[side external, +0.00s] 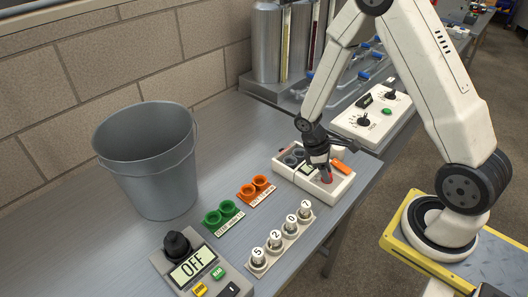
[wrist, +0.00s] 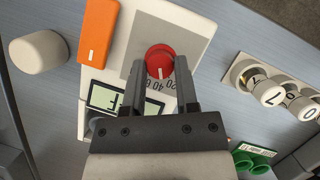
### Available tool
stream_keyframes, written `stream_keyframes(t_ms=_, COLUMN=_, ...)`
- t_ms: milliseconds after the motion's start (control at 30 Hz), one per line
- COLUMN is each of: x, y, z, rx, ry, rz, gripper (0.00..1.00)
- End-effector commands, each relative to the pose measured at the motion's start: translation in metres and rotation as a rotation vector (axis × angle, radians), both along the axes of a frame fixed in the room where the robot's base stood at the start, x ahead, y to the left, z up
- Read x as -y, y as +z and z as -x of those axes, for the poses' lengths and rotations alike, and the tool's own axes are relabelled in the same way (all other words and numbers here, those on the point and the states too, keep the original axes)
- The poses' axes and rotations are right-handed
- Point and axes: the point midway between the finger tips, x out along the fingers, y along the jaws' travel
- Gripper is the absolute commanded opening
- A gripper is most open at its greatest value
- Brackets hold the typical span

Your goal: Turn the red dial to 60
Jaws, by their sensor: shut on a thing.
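The red dial (wrist: 159,56) sits on a grey plate of a white control box (wrist: 186,22). It also shows in the side view (side external: 326,178), below my gripper (side external: 321,166). In the wrist view the fingers of my gripper (wrist: 160,72) straddle the dial and are shut on it. A white pointer mark on the dial faces the wrist. The printed scale shows 20, 40 and part of a 6 beside it; the fingers hide the rest. A small display (wrist: 106,98) on the box is partly covered, so its reading is unclear.
An orange rocker (wrist: 98,30) and a white knob (wrist: 39,52) are close by. Metal tanks (side external: 268,45) are behind.

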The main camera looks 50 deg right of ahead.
Motion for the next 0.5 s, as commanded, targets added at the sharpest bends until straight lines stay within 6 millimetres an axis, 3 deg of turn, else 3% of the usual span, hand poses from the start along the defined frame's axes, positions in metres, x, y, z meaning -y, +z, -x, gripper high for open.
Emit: stream_keyframes(t_ms=500, x=0.0038, y=0.0008, z=-0.0011, rx=0.0, ry=-0.485, rz=0.001, gripper=0.0)
